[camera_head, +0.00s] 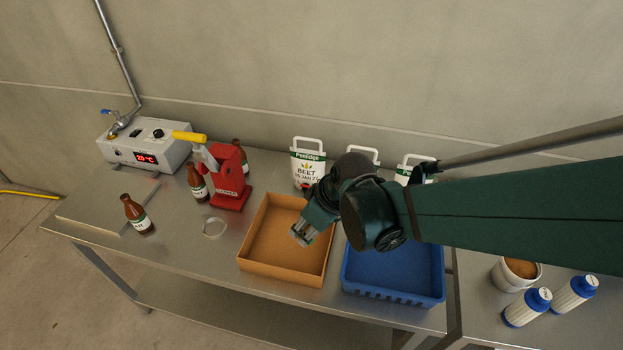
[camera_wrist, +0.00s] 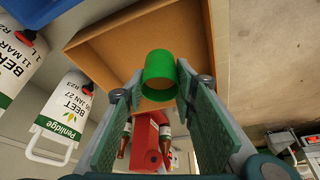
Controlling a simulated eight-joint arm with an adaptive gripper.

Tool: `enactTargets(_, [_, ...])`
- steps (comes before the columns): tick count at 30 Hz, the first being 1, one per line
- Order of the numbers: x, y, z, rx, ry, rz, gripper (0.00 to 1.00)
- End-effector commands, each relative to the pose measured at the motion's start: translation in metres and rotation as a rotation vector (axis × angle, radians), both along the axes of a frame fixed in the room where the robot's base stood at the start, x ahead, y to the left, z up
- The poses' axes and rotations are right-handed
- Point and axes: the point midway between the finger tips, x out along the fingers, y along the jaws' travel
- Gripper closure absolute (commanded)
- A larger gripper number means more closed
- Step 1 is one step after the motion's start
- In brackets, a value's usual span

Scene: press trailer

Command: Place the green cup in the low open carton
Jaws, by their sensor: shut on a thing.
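The green cup (camera_wrist: 160,75) sits between my gripper's fingertips in the wrist view, its open mouth facing the camera. My gripper (camera_head: 302,234) is shut on it; the gripper also shows in the wrist view (camera_wrist: 160,93). The low open carton (camera_head: 268,240) is a brown, shallow, empty-looking box on the steel table. My gripper is over its right part in the head view, and the carton (camera_wrist: 118,50) lies beyond the cup in the wrist view. The cup cannot be made out clearly in the head view.
A blue crate (camera_head: 393,275) stands right of the carton. White labelled pouches (camera_head: 307,158) stand behind. A red press (camera_head: 230,180), brown bottles (camera_head: 137,214) and a clear ring-like item (camera_head: 214,228) are to the left. A white tub (camera_head: 515,273) and blue-capped cartridges (camera_head: 527,307) are far right.

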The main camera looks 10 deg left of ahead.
Motion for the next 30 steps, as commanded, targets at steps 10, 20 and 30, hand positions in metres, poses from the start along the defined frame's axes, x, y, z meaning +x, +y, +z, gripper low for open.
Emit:
enactTargets(10, [0.000,0.000,-0.008,0.000,0.000,0.000,0.86])
enactTargets(20, [0.001,0.000,-0.043,0.000,0.000,0.000,0.86])
enactTargets(30, [0.000,0.000,-0.058,0.000,0.000,0.000,0.86])
